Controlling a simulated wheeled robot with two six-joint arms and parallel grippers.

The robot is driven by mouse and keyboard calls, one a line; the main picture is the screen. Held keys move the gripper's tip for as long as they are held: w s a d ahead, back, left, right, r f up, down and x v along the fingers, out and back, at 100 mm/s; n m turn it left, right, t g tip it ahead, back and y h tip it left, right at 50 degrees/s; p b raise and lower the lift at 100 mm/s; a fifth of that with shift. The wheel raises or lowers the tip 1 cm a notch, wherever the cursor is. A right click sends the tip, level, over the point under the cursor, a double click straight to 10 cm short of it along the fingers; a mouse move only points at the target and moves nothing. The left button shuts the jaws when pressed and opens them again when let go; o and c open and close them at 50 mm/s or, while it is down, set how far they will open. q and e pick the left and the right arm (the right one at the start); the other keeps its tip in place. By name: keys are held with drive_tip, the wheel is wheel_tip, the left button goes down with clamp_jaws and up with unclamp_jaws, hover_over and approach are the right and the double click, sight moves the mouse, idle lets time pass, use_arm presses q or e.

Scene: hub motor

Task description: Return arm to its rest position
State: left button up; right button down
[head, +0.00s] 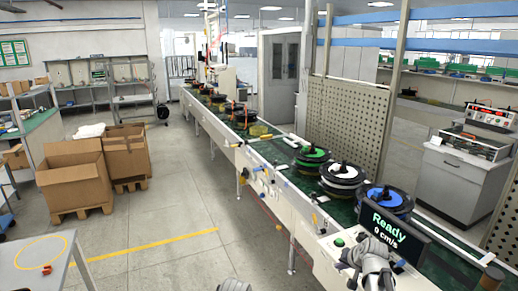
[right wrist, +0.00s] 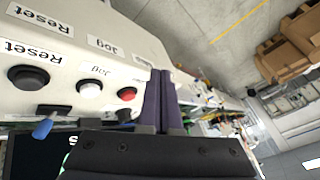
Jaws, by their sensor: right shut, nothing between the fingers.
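My right gripper (right wrist: 161,78) shows in the right wrist view with its two dark purple fingers pressed together and nothing between them. It is over or beside a white control panel (right wrist: 120,45) with a black button (right wrist: 27,77), a white button (right wrist: 90,87) and a red button (right wrist: 127,94). Whether the fingers touch the panel I cannot tell. In the head view my grey right arm and gripper (head: 366,262) are at the bottom, beside the conveyor's near end; the fingertips are hard to make out. A grey rounded part of mine shows at the bottom edge; my left gripper is not visible.
A screen (head: 387,233) reads "Ready 0 cm/s" just right of my right arm. The conveyor (head: 262,147) carries several hub motors (head: 342,178). A green button (head: 339,242) is nearby. Cardboard boxes (head: 75,180) and a table (head: 28,270) stand left; the floor between is clear.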

drive_tip(key=s+a+f+n+g, duration=0.25)
drive_tip(key=s+a, duration=0.25)
drive_tip(key=a, duration=0.3)
drive_tip(key=s+a+f+n+g, duration=0.1)
drive_tip(key=s+a+n, duration=0.2)
drive_tip(key=s+a, duration=0.4)
drive_tip(key=s+a+n+g+h, duration=0.2)
drive_tip(key=s+a+n+g, duration=0.1)
drive_tip(key=s+a, duration=0.6)
drive_tip(key=s+n, duration=0.1)
drive_tip(key=s, duration=0.1)
drive_tip(key=shift+s+f+g+h, duration=0.15)
drive_tip(key=shift+s+g+h, duration=0.15)
drive_tip(key=shift+s+g, duration=0.1)
drive_tip(key=shift+a, duration=0.1)
